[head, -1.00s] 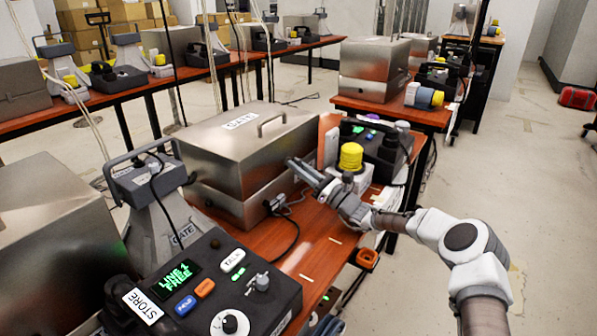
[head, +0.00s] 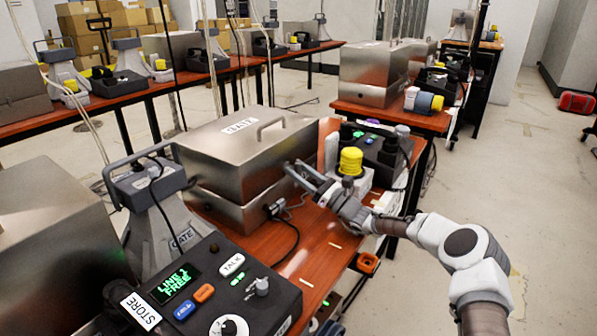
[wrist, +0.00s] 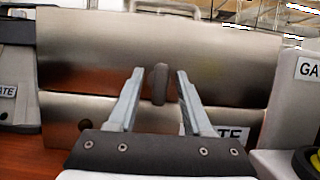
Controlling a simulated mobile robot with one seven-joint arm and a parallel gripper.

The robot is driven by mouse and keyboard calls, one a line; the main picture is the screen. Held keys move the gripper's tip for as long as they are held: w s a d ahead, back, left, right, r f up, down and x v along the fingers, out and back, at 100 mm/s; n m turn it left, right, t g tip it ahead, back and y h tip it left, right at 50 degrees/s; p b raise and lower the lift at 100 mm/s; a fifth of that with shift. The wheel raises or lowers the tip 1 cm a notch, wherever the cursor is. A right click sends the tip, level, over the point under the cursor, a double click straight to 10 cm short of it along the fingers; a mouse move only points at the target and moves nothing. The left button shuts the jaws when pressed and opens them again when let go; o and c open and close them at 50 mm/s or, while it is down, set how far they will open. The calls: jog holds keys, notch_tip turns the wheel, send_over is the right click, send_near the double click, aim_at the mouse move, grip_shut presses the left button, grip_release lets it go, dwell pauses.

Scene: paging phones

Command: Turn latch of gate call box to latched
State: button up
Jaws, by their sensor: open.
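The gate call box is a brushed-metal case (head: 215,150) with a lid, a top handle and a GATE label, standing on the wooden table in the head view. Its front fills much of the wrist view (wrist: 90,60). The latch (wrist: 160,84) is a dark grey upright oval knob on the front, near the seam between lid and base. My gripper (wrist: 158,74) is open, with one finger on each side of the latch and a visible gap on both sides. In the head view my gripper (head: 292,170) is at the box's front face and the latch cannot be made out.
A yellow-topped beacon (head: 351,160) and a dark phone unit (head: 385,150) stand close right of my gripper. A STORE console (head: 215,290) and a grey GATE horn (head: 160,215) are at the near left. A cable lies on the table before the box.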

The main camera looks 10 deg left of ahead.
jog(key=p+v, duration=0.3)
jog(key=v, duration=0.9)
